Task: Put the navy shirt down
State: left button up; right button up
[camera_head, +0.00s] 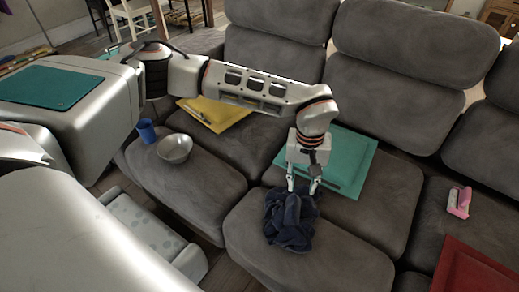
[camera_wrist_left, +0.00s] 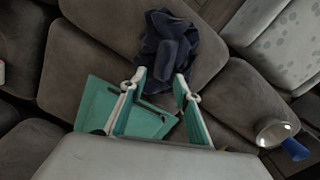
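The navy shirt (camera_head: 290,220) lies crumpled on the front part of a grey sofa seat (camera_head: 330,262). It also shows in the left wrist view (camera_wrist_left: 180,48), just beyond my fingertips. My left gripper (camera_head: 302,191) points down at the shirt's back edge. In the left wrist view its two fingers (camera_wrist_left: 162,78) stand apart with a gap between them, and the shirt lies in front of that gap. I cannot tell whether the fingertips touch the cloth. My right gripper is not in view.
A teal flat item (camera_head: 345,165) lies behind my left gripper. A yellow item (camera_head: 222,117), a metal bowl (camera_head: 174,150) and a blue cup (camera_head: 147,131) are to the left. A pink object (camera_head: 459,202) and a red item (camera_head: 475,270) are to the right. Sofa backrests rise behind.

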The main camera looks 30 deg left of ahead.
pick_arm(q)
jog(key=s+d+n+g+h, duration=0.4)
jog(key=s+d+h, duration=0.3)
jog(key=s+d, duration=1)
jog(key=s+d+r+n+t+h, duration=0.1)
jog(key=s+d+r+n+h, duration=0.1)
jog(key=d+r+n+h, duration=1.1)
jog(key=w+a+r+n+t, duration=0.3)
jog(key=w+r+n+t, duration=0.1)
jog(key=n+t, duration=0.4)
jog(key=w+a+f+n+t+y, duration=0.4)
jog(key=a+f+n+t, duration=0.15)
jog(key=n, duration=0.55)
jog(key=w+a+f+n+t+y, duration=0.4)
jog(key=a+n, duration=0.3)
jog(key=n, duration=0.5)
jog(key=s+a+f+n+g+y, duration=0.1)
jog(key=s+a+f+n+y, duration=0.4)
jog(key=s+a+f+n, duration=0.2)
jog(key=s+a+f+n+g+y, duration=0.2)
jog(key=s+a+f+n+y, duration=0.3)
jog(key=a+f, duration=0.7)
notch_tip(320, 180, down, 2)
jog(key=s+n, duration=0.2)
jog(key=shift+a+f+n, duration=0.2)
jog(key=shift+a+n, duration=0.1)
jog(key=shift+n, duration=0.1)
